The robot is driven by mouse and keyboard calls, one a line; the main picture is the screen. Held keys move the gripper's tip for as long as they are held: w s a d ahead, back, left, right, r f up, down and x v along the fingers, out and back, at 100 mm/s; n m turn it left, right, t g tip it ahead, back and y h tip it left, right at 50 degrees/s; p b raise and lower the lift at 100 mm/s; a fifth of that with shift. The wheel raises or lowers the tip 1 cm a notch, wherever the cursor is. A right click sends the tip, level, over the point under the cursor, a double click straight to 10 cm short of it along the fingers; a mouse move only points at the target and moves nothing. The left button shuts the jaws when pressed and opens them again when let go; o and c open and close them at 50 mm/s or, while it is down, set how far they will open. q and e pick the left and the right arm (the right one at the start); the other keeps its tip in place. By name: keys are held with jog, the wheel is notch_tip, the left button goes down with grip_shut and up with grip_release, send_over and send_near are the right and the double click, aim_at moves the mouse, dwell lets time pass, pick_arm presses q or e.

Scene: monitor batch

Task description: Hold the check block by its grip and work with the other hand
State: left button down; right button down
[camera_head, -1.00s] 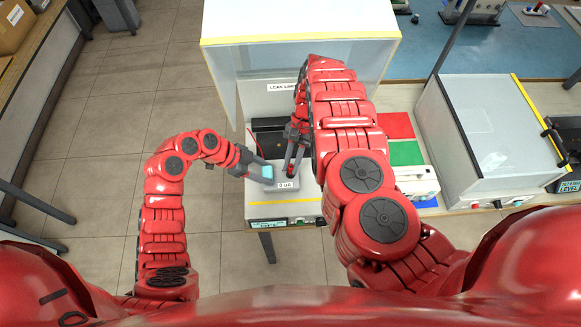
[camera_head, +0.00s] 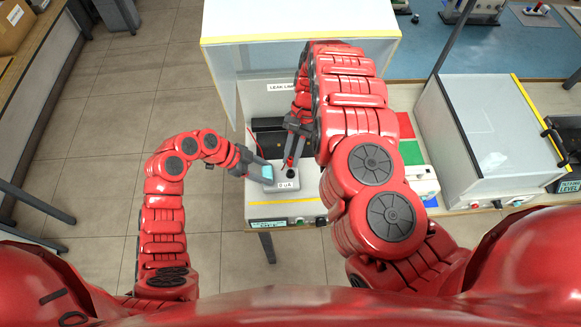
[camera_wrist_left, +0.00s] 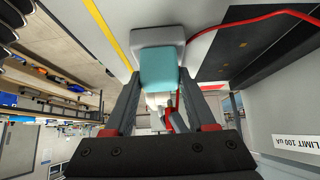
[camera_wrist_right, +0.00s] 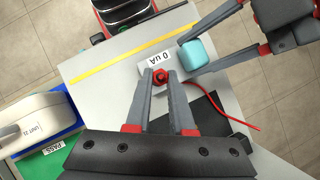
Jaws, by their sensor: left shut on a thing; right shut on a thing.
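The check block (camera_head: 284,186) is a grey block with a "0 uA" display, on the light bench top inside the hooded station. My left gripper (camera_head: 262,172) is shut on its teal grip (camera_wrist_left: 160,70), which also shows in the right wrist view (camera_wrist_right: 197,53). My right gripper (camera_head: 291,160) is over the block, its fingers pointing down. It is shut on a small red probe-like piece (camera_wrist_right: 162,77), seen between its fingertips beside the display. A dark round spot (camera_head: 290,173) shows on the block below the right fingers. I cannot tell whether the red piece touches the block.
A clear hood (camera_head: 300,20) with a yellow edge stands over the station. A red wire (camera_wrist_right: 235,118) runs beside a black panel (camera_wrist_right: 215,113). Green (camera_head: 407,152) and red pads lie to the right, with a white unit (camera_wrist_right: 40,120) nearby. A second covered station (camera_head: 470,120) is farther right.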

jog(key=shift+r, duration=0.35)
pick_arm(q)
jog(key=shift+c, duration=0.7)
grip_release()
jog(key=v, duration=0.8)
pick_arm(e)
jog(key=shift+s, duration=0.15)
